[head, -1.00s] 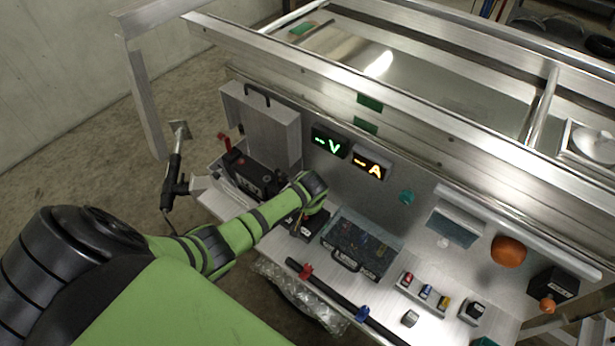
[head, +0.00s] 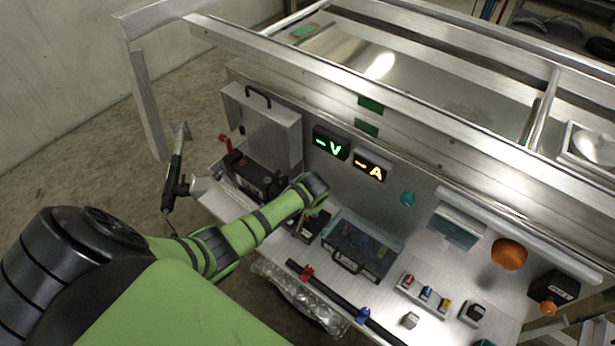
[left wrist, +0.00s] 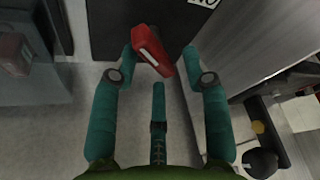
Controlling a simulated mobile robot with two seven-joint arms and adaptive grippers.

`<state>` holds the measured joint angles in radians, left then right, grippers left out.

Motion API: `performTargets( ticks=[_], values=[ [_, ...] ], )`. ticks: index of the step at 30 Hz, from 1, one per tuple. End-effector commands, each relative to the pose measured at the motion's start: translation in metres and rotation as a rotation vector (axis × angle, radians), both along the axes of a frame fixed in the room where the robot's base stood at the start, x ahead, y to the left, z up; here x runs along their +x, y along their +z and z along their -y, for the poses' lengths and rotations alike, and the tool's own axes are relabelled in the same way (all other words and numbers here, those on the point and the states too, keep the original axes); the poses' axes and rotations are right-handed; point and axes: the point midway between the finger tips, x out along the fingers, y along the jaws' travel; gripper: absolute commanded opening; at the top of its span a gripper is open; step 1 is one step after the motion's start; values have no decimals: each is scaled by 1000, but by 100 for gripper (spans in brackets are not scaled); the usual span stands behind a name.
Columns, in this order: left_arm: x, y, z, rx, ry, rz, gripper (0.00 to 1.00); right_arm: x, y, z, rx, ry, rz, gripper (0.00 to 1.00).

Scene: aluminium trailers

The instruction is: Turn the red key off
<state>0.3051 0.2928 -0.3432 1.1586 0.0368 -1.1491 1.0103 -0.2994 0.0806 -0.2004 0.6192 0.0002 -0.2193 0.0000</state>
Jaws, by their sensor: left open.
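In the left wrist view the red key (left wrist: 152,50) stands out from a black box (left wrist: 112,28) with a white label. My left gripper (left wrist: 160,64) is open, with teal fingers on both sides of the red key. The key lies between the fingertips, close to them; I cannot tell whether they touch it. In the head view my left arm reaches across the bench, and its wrist hides the key and most of the gripper. A black box (head: 312,226) shows partly below the wrist. My right gripper is in neither view.
A dark tool case (head: 355,247) lies just right of my wrist. A battery-like black box (head: 252,180) with a red clamp stands to its left. The V display (head: 330,143) and A display (head: 371,166) are on the panel behind. A dark bar (head: 335,297) runs along the front.

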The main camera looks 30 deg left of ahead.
Motion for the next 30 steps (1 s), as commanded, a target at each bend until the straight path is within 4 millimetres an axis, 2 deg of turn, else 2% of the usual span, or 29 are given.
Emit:
performTargets(
  ticks=[8, 18, 24, 30],
  values=[
    [-6, 18, 6, -2, -2, 1, 46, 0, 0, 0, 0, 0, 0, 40],
    [-23, 75, 21, -2, -1, 5, 46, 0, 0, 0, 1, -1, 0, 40],
    [-31, 101, 27, -1, 0, 4, 46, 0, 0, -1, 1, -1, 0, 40],
    [-34, 110, 29, 1, 0, 1, 46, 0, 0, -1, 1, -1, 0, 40]
  ],
)
